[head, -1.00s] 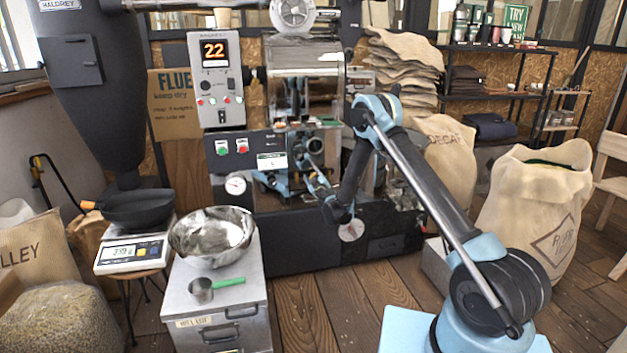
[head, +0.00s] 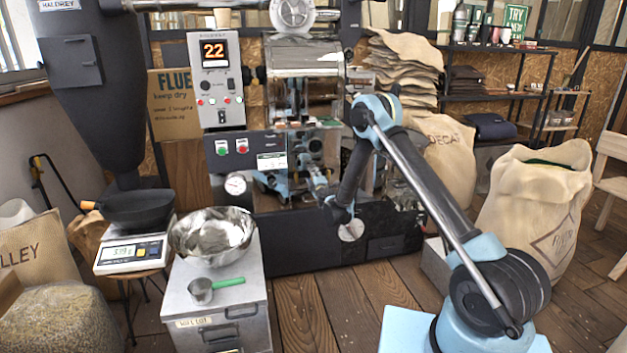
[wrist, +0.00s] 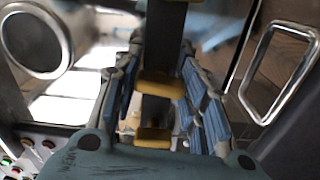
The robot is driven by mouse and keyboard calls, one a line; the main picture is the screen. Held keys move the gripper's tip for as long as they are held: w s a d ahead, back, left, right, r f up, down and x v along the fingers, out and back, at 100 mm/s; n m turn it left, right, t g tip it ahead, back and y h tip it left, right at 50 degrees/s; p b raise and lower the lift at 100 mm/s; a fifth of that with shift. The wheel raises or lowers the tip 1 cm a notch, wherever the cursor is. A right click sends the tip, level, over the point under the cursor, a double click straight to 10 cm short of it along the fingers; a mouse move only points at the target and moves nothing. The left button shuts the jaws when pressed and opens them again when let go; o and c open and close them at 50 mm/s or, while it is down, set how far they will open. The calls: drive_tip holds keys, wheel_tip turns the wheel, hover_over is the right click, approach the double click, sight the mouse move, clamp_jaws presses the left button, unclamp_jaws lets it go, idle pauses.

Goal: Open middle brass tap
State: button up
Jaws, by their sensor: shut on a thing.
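In the wrist view, several brass-yellow pieces sit along a dark upright bar (wrist: 161,30). The middle brass tap (wrist: 160,86) spans the gap between the blue ribbed finger pads of my gripper (wrist: 162,70). The pads appear to press on it from both sides. Another brass tap (wrist: 153,136) shows below it, nearer my palm, and a further yellow piece is cut off at the top edge. In the head view, my wrist reaches the front of the roasting machine (head: 305,85). The taps and the grip cannot be made out there.
A rectangular metal handle (wrist: 280,72) is close on the right in the wrist view, and a round metal-rimmed port (wrist: 36,40) on the left. A steel bowl (head: 212,236) and green-handled scoop (head: 202,291) are on the metal cabinet. Floor is clear before the machine.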

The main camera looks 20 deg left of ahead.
drive_tip(key=shift+s+n, duration=0.15)
drive_tip(key=shift+n, duration=0.75)
drive_tip(key=shift+a, duration=0.1)
drive_tip(key=o, duration=1.1)
drive_tip(key=shift+f, duration=0.1)
drive_tip(key=v, duration=0.7)
drive_tip(key=shift+s+d, duration=0.1)
drive_tip(key=shift+d, duration=0.1)
